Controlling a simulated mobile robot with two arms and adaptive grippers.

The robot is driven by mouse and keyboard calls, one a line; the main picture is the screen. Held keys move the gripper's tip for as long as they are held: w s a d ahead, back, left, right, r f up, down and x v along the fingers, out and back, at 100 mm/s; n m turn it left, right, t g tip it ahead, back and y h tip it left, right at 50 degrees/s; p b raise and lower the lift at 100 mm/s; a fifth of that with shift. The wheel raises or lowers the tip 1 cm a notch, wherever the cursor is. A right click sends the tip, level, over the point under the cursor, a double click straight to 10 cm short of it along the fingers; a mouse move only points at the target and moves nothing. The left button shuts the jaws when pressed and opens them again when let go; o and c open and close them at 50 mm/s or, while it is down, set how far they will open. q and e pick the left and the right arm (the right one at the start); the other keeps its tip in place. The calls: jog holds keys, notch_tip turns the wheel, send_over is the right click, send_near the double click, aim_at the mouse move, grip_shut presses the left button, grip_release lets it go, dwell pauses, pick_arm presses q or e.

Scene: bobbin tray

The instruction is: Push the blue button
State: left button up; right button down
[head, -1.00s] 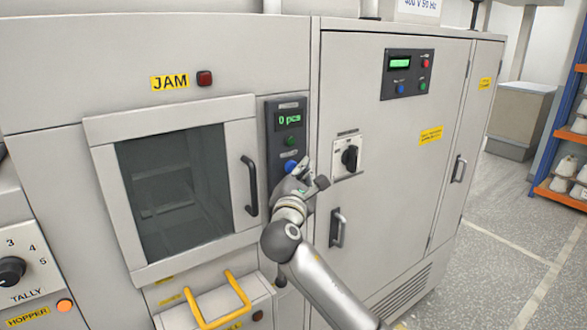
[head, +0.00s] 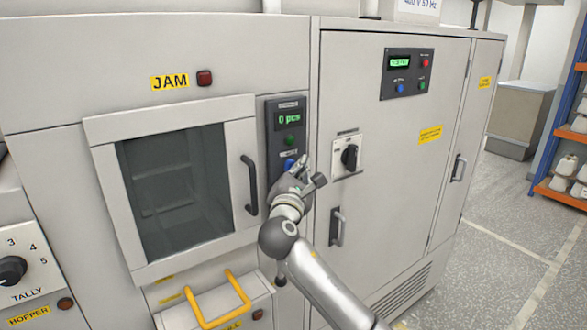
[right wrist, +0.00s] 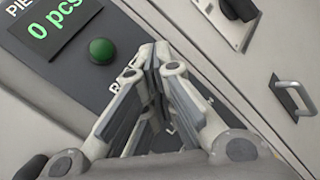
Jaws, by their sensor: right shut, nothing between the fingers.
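A blue button (head: 289,164) sits low on the dark counter panel (head: 271,147), below a green button (head: 291,140) and a display reading 0 pcs. My right gripper (head: 300,166) is shut and empty, with its fingertips at the blue button and partly covering it. I cannot tell whether they touch it. In the right wrist view the closed fingers (right wrist: 155,62) point at the panel beside the green button (right wrist: 102,50); the blue button is hidden behind them. A second blue button (head: 400,88) is on the upper right control panel. My left gripper is not in view.
A dark door handle (head: 250,186) is just left of my right gripper. A rotary switch (head: 350,156) and a cabinet handle (head: 337,227) are to its right. A yellow handle (head: 216,305) juts out below. Open floor lies at the right.

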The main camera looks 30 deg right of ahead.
dwell(0.6)
jog(key=shift+s+p, duration=0.5)
jog(key=shift+s, duration=0.3)
jog(key=shift+s, duration=0.1)
jog(key=s, duration=0.1)
jog(key=s+p, duration=0.1)
jog(key=s, duration=0.1)
jog(key=s+p, duration=0.1)
jog(key=shift+s+d, duration=0.25)
jog(key=shift+s, duration=0.15)
jog(key=shift+f, duration=0.1)
